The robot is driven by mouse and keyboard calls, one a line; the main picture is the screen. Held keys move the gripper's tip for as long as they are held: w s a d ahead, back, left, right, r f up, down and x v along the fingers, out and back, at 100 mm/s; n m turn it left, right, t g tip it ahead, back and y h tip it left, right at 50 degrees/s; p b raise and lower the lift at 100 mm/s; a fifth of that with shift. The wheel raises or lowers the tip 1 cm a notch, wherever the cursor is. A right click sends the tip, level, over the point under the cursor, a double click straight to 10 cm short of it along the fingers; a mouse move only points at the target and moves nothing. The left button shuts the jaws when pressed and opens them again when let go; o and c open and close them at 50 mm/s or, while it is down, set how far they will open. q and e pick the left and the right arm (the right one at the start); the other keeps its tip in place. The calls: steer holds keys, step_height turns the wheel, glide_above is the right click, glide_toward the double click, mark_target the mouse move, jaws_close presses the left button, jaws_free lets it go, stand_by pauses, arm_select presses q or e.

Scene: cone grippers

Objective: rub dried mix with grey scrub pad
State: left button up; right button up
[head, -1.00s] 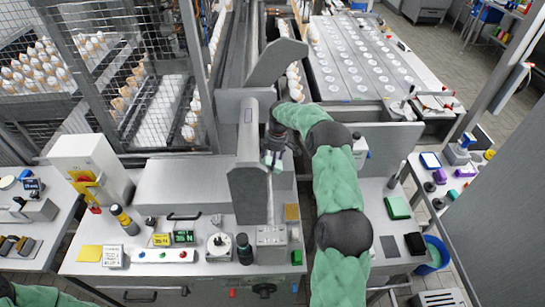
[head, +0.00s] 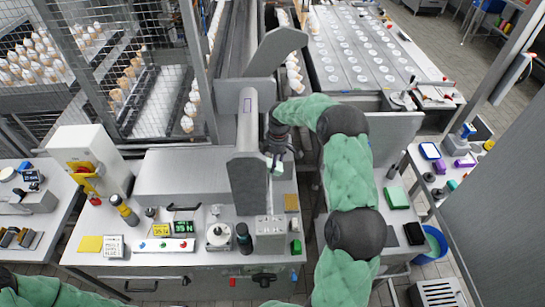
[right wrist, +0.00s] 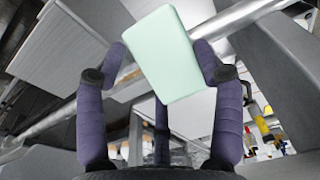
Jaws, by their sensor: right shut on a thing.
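My right gripper (head: 276,163) is beside the right side of an upright grey panel (head: 247,185), over the middle workbench. In the right wrist view my right gripper (right wrist: 160,55) is shut on a pale grey-green pad (right wrist: 172,55), a rounded block held tilted between the fingers. Only a small pale bit of it shows in the head view. I cannot tell whether it touches the panel. I cannot make out any dried mix. My left gripper is out of view; only a green sleeve shows at the lower left.
The bench (head: 95,222) carries a grey box-shaped cover, buttons and small tools. A grey pipe (head: 247,120) runs behind the panel. On the right table lie a green pad (head: 397,197) and a black block (head: 414,233). A blue bucket (head: 431,246) stands right of it.

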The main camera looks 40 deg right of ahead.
steer(key=shift+s+a, duration=0.2)
steer(key=shift+s, duration=0.05)
steer(key=shift+r, duration=0.1)
steer(key=shift+s+d+r+p, duration=0.2)
steer(key=shift+r+p, duration=0.1)
steer(key=shift+r, duration=0.15)
steer(key=shift+s+d+r+p, duration=0.1)
steer(key=shift+d+r+p, duration=0.15)
steer(key=shift+r, duration=0.2)
steer(key=shift+s+d+r+p, duration=0.15)
steer(key=shift+d+r+p, duration=0.15)
steer(key=shift+r, duration=0.25)
steer(key=shift+s+d+r+p, duration=0.2)
steer(key=shift+d+r+p, duration=0.1)
steer(key=shift+r, duration=0.25)
steer(key=shift+s+d+r+p, duration=0.15)
steer(key=shift+d+r+p, duration=0.15)
steer(key=shift+r, duration=0.25)
steer(key=r, duration=0.1)
steer(key=d+r+p, duration=0.1)
steer(key=shift+s+d+r, duration=0.1)
steer(key=shift+s+r, duration=0.2)
steer(key=shift+s, duration=0.1)
steer(key=shift+f, duration=0.1)
